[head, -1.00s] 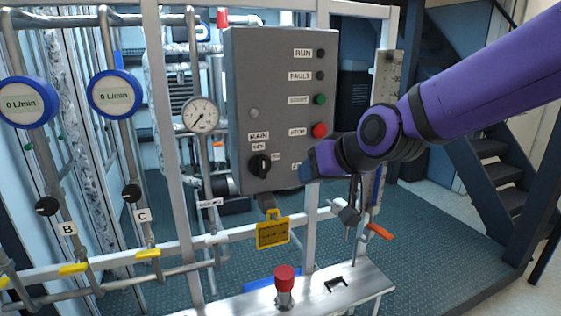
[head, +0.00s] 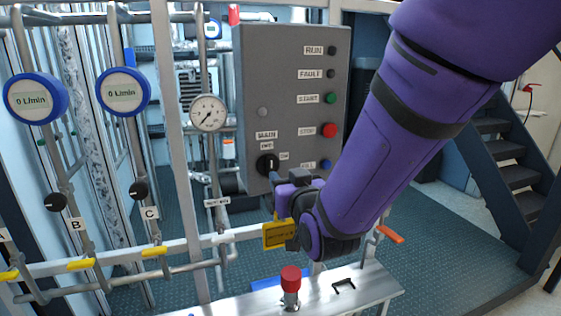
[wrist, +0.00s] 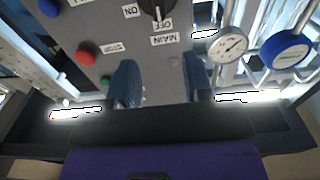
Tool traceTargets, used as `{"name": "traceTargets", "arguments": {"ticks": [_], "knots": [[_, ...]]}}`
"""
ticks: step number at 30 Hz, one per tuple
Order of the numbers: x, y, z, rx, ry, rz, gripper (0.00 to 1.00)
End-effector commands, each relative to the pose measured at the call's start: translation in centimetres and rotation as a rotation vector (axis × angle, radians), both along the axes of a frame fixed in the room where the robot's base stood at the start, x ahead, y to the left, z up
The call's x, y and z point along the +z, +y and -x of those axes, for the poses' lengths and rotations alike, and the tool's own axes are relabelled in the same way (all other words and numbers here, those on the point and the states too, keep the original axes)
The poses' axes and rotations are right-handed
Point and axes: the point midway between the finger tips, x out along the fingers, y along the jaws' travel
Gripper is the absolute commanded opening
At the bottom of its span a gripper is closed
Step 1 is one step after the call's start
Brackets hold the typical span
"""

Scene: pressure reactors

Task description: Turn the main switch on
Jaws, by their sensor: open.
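The main switch (head: 267,165) is a black rotary knob low on the left of the grey control box (head: 290,75). In the wrist view, which is upside down, the knob (wrist: 155,8) shows at the top edge, with its white mark towards the OFF label. The ON label (wrist: 131,11) is beside it. My gripper (head: 274,186) is just below the knob in the head view, pointing towards the box. In the wrist view its two blue fingers (wrist: 160,82) are apart, with only the box face between them, and the knob lies beyond their tips.
The stop button (head: 330,130) and start button (head: 330,98) are on the right of the box. A yellow tag (head: 278,236) hangs below it, partly behind my arm. A pressure gauge (head: 208,113) and a metal post stand to the left. A red-capped valve (head: 291,281) stands below.

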Motion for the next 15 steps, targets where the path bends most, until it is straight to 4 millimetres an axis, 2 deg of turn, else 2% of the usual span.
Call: {"name": "traceTargets", "arguments": {"ticks": [5, 15], "knots": [[0.0, 0.4, -1.4, -0.001, -0.006, 0.002, 0.46], [0.0, 2.0, -7.0, -0.001, -0.006, 0.002, 0.46]]}}
